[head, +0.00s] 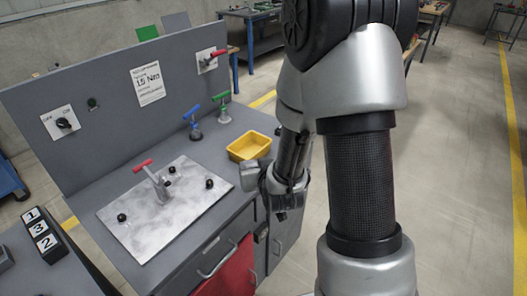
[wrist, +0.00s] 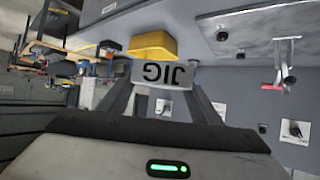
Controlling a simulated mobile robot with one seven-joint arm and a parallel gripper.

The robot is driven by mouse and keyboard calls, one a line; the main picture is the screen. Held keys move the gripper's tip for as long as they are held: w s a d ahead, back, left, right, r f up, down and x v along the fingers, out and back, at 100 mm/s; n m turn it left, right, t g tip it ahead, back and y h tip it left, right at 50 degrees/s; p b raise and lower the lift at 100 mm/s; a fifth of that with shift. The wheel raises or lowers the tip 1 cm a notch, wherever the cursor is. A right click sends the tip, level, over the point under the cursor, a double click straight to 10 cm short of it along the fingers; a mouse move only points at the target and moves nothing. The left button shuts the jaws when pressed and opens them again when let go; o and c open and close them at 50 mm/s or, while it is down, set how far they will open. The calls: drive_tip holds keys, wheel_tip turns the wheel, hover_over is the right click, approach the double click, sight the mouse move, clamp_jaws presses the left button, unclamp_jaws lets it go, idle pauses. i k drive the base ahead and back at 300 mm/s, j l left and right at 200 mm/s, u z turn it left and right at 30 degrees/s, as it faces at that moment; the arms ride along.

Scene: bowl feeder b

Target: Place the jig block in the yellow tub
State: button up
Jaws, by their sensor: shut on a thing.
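The jig block (wrist: 160,74) is a light grey block with the dark letters JIG, which read upside down in the wrist view. My gripper (wrist: 160,82) is shut on it, with one dark finger at each side. The yellow tub (head: 249,146) is a small open rectangular container on the grey bench, near its right edge in the head view. It also shows in the wrist view (wrist: 153,43), just beyond the block. In the head view my gripper is in front of the tub, nearer the camera, and the block cannot be made out clearly there.
A metal plate (head: 165,212) with black knobs and a red-handled clamp (head: 152,180) lies on the bench left of the tub. Blue (head: 194,118) and green (head: 223,108) T-handled tools stand behind the tub. A grey upright panel (head: 110,122) closes the bench's back.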

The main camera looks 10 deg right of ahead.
sight(249, 155)
drive_tip(key=i+l+z, duration=0.8)
drive_tip(key=k, duration=0.05)
